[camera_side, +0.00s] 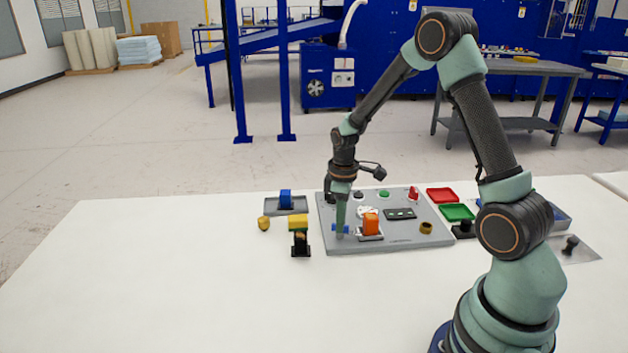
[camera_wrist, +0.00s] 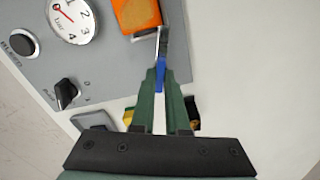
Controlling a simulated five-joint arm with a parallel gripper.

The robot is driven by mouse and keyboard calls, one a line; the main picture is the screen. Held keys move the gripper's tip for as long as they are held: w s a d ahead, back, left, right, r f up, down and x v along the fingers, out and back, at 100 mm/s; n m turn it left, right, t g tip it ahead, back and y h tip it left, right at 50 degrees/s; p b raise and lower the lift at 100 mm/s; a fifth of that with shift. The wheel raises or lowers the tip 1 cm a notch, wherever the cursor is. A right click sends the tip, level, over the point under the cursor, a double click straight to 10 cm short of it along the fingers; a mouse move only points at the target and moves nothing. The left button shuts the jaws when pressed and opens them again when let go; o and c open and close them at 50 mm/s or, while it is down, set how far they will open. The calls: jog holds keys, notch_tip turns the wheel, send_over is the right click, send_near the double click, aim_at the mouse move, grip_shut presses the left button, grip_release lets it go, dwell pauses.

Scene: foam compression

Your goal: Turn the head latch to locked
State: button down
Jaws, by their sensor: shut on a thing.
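A small blue handle (camera_wrist: 159,80) sits between the fingertips of my gripper (camera_wrist: 160,88) in the wrist view. It seems to be the head latch, but its locked or unlocked marking cannot be read. In the side view the blue handle (camera_side: 346,230) shows at the near left of the grey panel (camera_side: 430,236), where my gripper (camera_side: 340,234) points down. The fingers are shut on the handle. An orange block (camera_wrist: 137,12) with a metal bar stands just beyond the fingertips; in the side view the orange block (camera_side: 370,222) is right of my gripper.
The panel carries a gauge (camera_wrist: 73,20), a black knob (camera_wrist: 66,93) and a black button (camera_wrist: 21,42). Red (camera_side: 442,195) and green (camera_side: 457,212) trays lie right. The front table is clear.

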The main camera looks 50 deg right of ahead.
jog(key=shift+n, duration=1.9)
jog(key=shift+r, duration=0.1)
jog(key=c, duration=0.9)
grip_release()
notch_tip(320, 180, up, 12)
